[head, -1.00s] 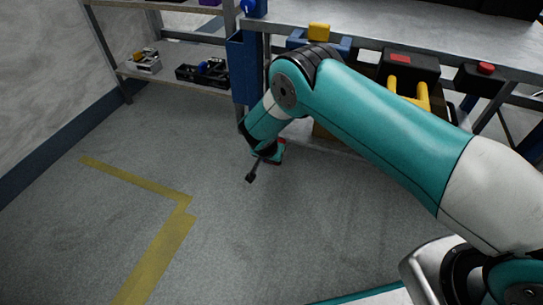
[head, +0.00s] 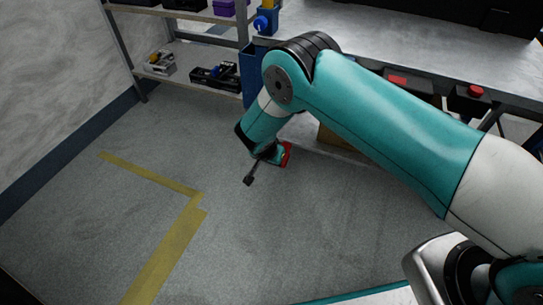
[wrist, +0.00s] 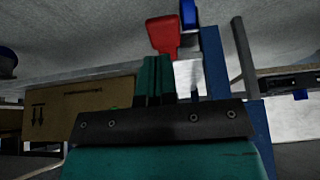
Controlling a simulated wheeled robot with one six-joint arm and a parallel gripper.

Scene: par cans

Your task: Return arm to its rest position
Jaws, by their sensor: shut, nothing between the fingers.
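My gripper shows in the wrist view (wrist: 156,80), with its two teal fingers together and nothing between them. In the head view my teal and white arm reaches from the lower right toward the middle and bends down at the elbow. Its end hangs over the floor in front of the workbench (head: 375,50). The fingertips are not clear in the head view.
A shelf unit (head: 197,46) stands at the back left. A cardboard box (wrist: 80,108) and a red item (wrist: 163,36) lie beyond the fingers in the wrist view. Grey floor with a yellow line (head: 165,255) is clear on the left.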

